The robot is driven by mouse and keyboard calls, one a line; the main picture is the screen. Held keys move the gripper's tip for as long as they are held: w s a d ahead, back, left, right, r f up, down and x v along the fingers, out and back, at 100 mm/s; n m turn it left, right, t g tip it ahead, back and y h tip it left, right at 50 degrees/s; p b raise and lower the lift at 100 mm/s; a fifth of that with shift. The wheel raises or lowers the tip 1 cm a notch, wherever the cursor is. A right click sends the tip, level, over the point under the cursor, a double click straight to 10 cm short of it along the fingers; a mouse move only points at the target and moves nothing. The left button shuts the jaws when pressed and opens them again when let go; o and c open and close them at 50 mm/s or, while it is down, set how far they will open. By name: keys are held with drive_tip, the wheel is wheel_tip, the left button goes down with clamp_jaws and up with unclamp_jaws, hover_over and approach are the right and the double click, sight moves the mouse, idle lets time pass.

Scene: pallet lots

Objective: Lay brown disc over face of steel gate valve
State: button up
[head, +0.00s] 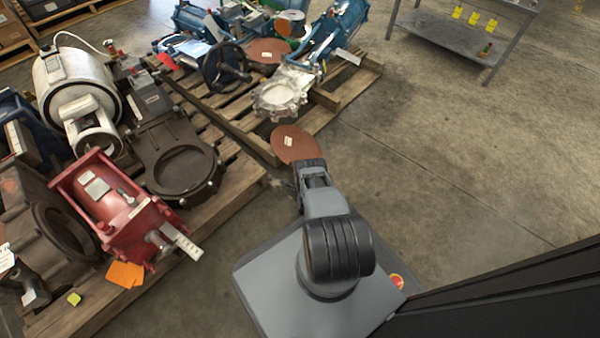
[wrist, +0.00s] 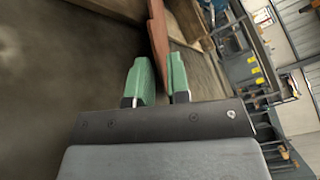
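A brown disc (head: 295,145) with a small white label is held out at the end of my arm in the head view. In the wrist view the disc (wrist: 157,30) is seen nearly edge-on, between the two green fingers of my gripper (wrist: 161,72). My gripper (head: 311,164) is shut on the disc's near edge. The steel gate valve (head: 280,97) is silver, with a round face, and lies on a pallet just beyond the disc. Its face is uncovered, and the disc appears apart from it.
A second brown disc (head: 268,51) lies farther back among blue valves and a black handwheel (head: 226,66). A dark valve (head: 181,166) and a red actuator (head: 112,205) crowd the left pallet (head: 215,205). A grey cart (head: 450,35) stands back right. Floor to the right is clear.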

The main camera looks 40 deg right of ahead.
clamp_jaws()
drive_tip(key=shift+d+r, duration=0.1)
drive_tip(key=shift+r, duration=0.15)
drive_tip(key=shift+s+d+r+p, duration=0.2)
drive_tip(key=shift+d+r+p, duration=0.1)
drive_tip(key=shift+r+p, duration=0.45)
